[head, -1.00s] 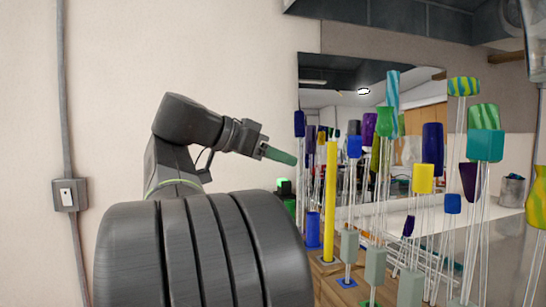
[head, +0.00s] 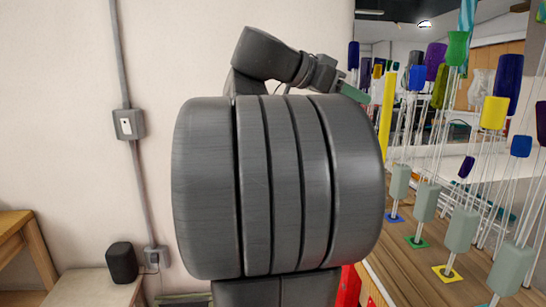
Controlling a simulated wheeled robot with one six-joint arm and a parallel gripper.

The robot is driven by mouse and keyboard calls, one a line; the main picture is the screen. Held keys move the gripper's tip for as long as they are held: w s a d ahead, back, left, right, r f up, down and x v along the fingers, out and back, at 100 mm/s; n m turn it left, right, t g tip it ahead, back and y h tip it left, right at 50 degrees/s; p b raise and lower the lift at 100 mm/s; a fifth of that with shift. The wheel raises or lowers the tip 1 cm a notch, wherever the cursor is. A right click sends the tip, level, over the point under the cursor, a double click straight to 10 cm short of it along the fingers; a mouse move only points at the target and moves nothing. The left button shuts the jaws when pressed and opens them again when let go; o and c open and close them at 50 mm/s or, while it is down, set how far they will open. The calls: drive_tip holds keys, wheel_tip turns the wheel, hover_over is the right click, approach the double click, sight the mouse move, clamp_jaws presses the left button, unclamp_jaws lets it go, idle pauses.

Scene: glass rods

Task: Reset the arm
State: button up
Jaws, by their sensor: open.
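My arm is folded up in the middle of the head view, with a large dark ribbed part in front. My gripper (head: 352,92) is at its upper right end and points right and slightly down. Its green fingers show from the side. No object shows in it. It is close, in the picture, to a tall yellow post (head: 388,105) beside the glass rods. Several glass rods with coloured caps, such as a yellow one (head: 494,113) and a dark blue one (head: 507,84), stand on the right. My arm hides what lies behind it.
A mirror stands behind the rods. A black speaker (head: 121,262) sits on a low surface at lower left, near a wooden table (head: 22,235). A switch (head: 127,124) is on the wall.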

sight(387, 75)
drive_tip(key=x, duration=0.8)
drive_tip(key=shift+d+p, duration=0.1)
drive_tip(key=shift+p, duration=0.3)
drive_tip(key=shift+r, duration=0.1)
drive_tip(key=shift+a, duration=0.45)
drive_tip(key=b+v, duration=0.1)
drive_tip(key=v, duration=1.2)
drive_tip(key=x, duration=0.4)
drive_tip(key=p+x, duration=0.1)
drive_tip(key=x, duration=0.4)
drive_tip(key=r+p+x, duration=0.1)
drive_tip(key=x, duration=0.3)
drive_tip(key=shift+w+d+f, duration=0.1)
drive_tip(key=shift+d, duration=0.45)
wheel_tip(387, 75, up, 2)
drive_tip(key=p, duration=0.2)
drive_tip(key=shift+a+p, duration=0.1)
drive_tip(key=shift+p, duration=0.25)
wheel_tip(387, 75, up, 4)
drive_tip(key=p, duration=0.4)
drive_tip(key=shift+p, duration=0.3)
